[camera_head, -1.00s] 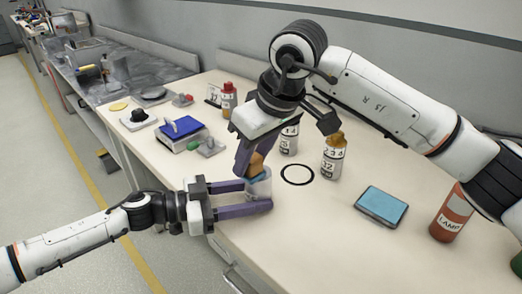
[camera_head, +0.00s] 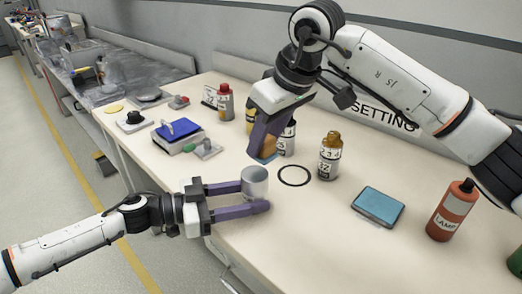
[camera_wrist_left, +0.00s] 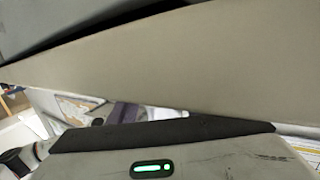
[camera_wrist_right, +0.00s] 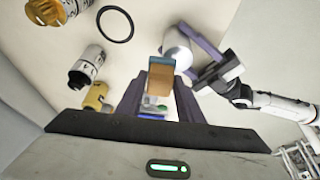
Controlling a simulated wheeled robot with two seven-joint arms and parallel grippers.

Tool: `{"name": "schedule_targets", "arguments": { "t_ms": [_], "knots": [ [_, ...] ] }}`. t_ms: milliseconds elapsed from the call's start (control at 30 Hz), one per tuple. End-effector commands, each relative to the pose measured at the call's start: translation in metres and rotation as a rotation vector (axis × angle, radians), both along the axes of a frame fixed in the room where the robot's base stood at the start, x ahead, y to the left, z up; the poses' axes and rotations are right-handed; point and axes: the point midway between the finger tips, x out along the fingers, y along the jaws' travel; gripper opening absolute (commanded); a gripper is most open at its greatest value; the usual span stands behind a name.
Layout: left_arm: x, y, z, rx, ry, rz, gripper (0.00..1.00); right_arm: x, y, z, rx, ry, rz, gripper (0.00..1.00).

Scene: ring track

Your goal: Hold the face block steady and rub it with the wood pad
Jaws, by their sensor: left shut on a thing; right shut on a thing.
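The face block (camera_head: 255,184), a pale grey cylinder, is between the fingers of my left gripper (camera_head: 256,195), which is shut on it near the table's front edge. It also shows in the right wrist view (camera_wrist_right: 176,44). My right gripper (camera_head: 262,152) is shut on the wood pad (camera_head: 268,146), a brown block with a blue face at its lower end. The pad hangs above and behind the face block, apart from it. The right wrist view shows the pad (camera_wrist_right: 160,78) between the fingers. The left wrist view shows neither clearly.
A black ring (camera_head: 294,176) is marked on the table right of the block. Labelled bottles (camera_head: 330,156) stand behind it. A blue-topped pad (camera_head: 378,206) and an orange lamp bottle (camera_head: 452,212) are at the right. A blue-topped device (camera_head: 178,132) is at the left.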

Motion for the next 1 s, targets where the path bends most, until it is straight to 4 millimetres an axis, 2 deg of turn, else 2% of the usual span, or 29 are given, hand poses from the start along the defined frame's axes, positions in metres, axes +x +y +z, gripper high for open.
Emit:
{"name": "schedule_targets", "arguments": {
  "t_ms": [600,1000],
  "knots": [
    [0.0,0.0,0.0,-0.001,0.0,0.0,0.32,-0.001,0.0,0.052,-0.001,0.001,0.0,0.13],
    [0.0,0.0,0.0,-0.001,0.0,0.0,0.32,-0.001,0.001,0.055,-0.002,0.003,0.001,0.13]
  ]
}}
